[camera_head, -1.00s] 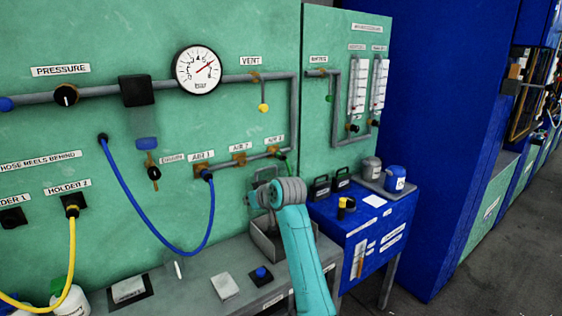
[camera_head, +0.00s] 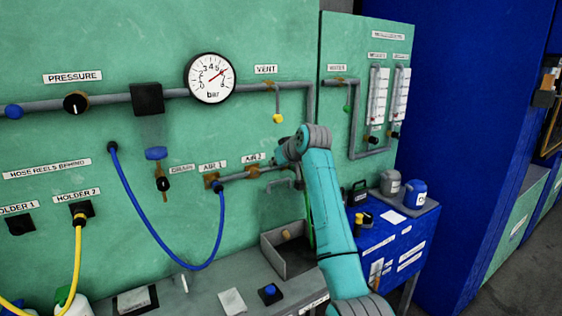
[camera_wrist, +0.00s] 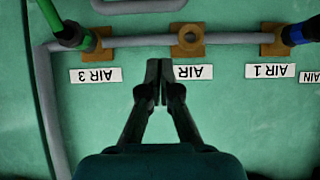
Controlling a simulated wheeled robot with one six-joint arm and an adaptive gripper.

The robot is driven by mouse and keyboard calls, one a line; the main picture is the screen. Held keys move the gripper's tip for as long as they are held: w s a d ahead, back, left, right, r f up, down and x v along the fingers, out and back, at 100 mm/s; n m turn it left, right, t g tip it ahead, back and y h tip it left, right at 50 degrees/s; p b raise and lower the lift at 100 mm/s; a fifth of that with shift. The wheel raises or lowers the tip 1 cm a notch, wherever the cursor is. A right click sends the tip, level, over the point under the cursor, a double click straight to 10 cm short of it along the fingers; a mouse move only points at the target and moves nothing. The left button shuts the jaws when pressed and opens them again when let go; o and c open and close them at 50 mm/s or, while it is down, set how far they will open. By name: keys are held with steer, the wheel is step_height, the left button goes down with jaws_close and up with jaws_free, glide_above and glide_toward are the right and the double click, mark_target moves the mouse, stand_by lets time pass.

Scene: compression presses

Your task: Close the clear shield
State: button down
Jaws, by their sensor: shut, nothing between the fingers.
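I cannot make out a clear shield in either view. My gripper (camera_wrist: 159,78) is shut and empty in the wrist view. Its fingertips show in front of the green panel (camera_wrist: 230,120), beside the AIR 2 label (camera_wrist: 193,72) and below the grey pipe in the picture. I cannot tell whether they touch the panel. In the head view my arm reaches up toward the pipe near AIR 2, and the gripper itself is not clear there.
A round gauge (camera_head: 210,78) and a black box (camera_head: 147,98) sit on the upper pipe. A blue hose (camera_head: 150,230) hangs left of my arm. A grey open bin (camera_head: 290,256) stands below. A blue cart (camera_head: 400,238) with containers is at right.

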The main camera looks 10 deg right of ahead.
steer(key=x, duration=0.4)
steer(key=shift+s+d+f, duration=0.2)
steer(key=shift+s+f, duration=0.4)
steer(key=shift+s, duration=0.15)
steer(key=shift+s+d+f, duration=0.2)
steer(key=shift+s+f, duration=0.35)
steer(key=shift+s, duration=0.2)
